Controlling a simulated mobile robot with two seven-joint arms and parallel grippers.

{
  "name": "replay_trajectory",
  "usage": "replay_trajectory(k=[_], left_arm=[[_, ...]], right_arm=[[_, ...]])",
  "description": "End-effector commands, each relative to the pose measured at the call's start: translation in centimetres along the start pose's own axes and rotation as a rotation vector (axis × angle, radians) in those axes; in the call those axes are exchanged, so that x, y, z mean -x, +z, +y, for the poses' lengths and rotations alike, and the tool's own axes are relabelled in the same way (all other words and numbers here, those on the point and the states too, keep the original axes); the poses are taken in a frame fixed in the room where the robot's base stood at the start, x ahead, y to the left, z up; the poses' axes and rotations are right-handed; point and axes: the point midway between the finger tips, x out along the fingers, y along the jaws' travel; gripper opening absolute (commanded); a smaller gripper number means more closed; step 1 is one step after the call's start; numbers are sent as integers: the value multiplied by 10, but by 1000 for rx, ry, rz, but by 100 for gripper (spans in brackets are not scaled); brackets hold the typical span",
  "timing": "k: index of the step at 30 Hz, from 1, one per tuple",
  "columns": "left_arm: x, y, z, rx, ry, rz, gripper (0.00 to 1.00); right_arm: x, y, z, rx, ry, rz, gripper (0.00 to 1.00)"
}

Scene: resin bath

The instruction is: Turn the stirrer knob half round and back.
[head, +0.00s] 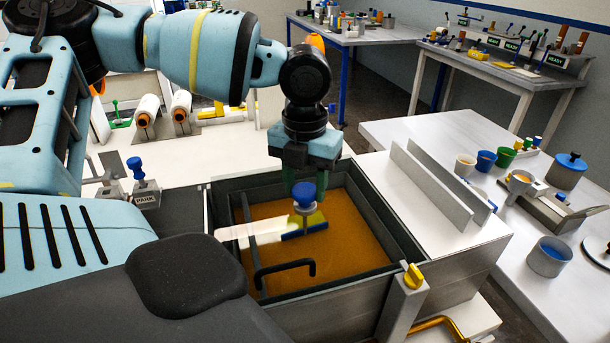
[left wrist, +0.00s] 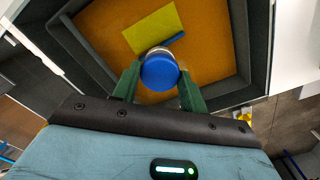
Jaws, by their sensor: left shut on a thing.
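The stirrer's blue knob (head: 304,191) stands on a short metallic neck over the amber resin bath (head: 365,244). Below it is a flat plate (head: 304,229), blue and yellow, at the resin. My left gripper (head: 304,180) points down from above, its green fingers closed around the knob. In the left wrist view the blue knob (left wrist: 160,71) sits between the two fingers (left wrist: 160,88), with the yellow plate (left wrist: 151,29) beyond it. Fingers hide part of the knob's sides. My right gripper is not in view.
The dark bath walls (head: 396,225) enclose the stirrer. A black bent handle (head: 284,266) lies nearby, and a yellow knob (head: 413,276) tops a front post. Another blue-knobbed piece (head: 138,169) stands by the PARK label. Cups (head: 486,160) occupy the right table.

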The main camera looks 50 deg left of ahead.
Motion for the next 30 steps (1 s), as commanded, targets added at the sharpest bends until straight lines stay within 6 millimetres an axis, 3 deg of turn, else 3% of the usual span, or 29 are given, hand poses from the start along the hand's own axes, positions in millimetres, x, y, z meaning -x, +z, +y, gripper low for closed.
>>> replay_trajectory(k=[4, 5, 9, 20, 30], left_arm=[[0, 0, 0, 1, 0, 0, 20], [0, 0, 0, 1, 0, 0, 46], [0, 0, 0, 1, 0, 0, 64], [4, 0, 0, 2, 0, -2, 65], [54, 0, 0, 2, -1, -3, 65]], right_arm=[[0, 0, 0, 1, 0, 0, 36], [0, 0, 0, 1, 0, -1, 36], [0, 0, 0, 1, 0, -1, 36], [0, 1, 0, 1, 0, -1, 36], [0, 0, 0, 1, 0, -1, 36]])
